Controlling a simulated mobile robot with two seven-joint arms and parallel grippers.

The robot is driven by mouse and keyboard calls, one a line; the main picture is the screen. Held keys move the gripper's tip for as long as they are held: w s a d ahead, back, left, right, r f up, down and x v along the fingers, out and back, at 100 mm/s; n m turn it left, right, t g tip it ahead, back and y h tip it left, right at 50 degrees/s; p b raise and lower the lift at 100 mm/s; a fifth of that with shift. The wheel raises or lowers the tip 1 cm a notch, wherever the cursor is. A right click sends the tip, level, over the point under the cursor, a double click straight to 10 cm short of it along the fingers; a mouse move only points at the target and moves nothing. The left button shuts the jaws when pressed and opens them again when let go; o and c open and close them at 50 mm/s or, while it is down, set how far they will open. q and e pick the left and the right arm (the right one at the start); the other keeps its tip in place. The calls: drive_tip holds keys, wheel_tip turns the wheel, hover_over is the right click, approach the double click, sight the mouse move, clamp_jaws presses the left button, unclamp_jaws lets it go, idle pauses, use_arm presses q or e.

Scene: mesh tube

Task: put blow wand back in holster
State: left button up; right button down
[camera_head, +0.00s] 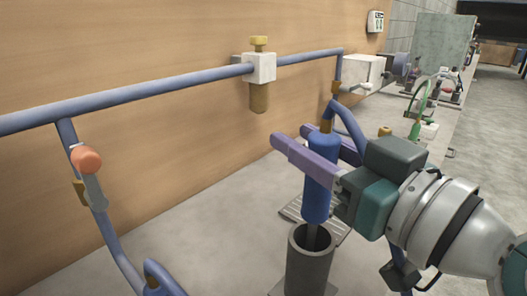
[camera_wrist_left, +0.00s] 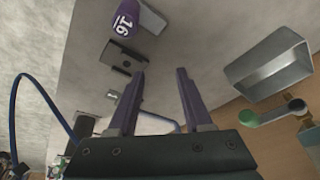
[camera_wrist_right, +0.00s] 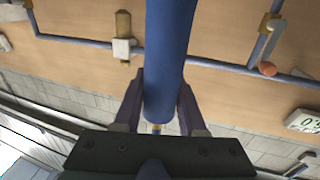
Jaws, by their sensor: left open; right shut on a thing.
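The blow wand (camera_head: 318,190) has a blue handle and stands nearly upright in the head view. My right gripper (camera_head: 298,138) is shut on its handle with purple fingers. The dark grey holster tube (camera_head: 308,272) stands open-topped directly below it. The wand's thin nozzle (camera_head: 311,238) reaches the holster's mouth; how deep its hidden tip sits I cannot tell. The wand (camera_wrist_right: 168,60) also runs between the fingers in the right wrist view. My left gripper (camera_wrist_left: 160,100) is open and empty in the left wrist view and outside the head view.
A blue pipe (camera_head: 130,98) with a white and brass regulator (camera_head: 260,72) runs along the wooden wall. A branch with an orange knob (camera_head: 86,159) stands at left.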

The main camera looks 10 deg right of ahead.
use_arm(q)
drive_tip(key=shift+f, duration=0.5)
use_arm(e)
drive_tip(key=shift+f, duration=0.8)
use_arm(q)
drive_tip(key=shift+a, duration=0.1)
drive_tip(key=shift+f+b, duration=0.25)
drive_tip(key=shift+b, duration=0.05)
use_arm(e)
drive_tip(key=shift+f, duration=0.2)
use_arm(q)
drive_tip(key=shift+r, duration=0.1)
use_arm(e)
drive_tip(key=shift+c, duration=2.4)
unclamp_jaws()
drive_tip(key=shift+r, duration=0.1)
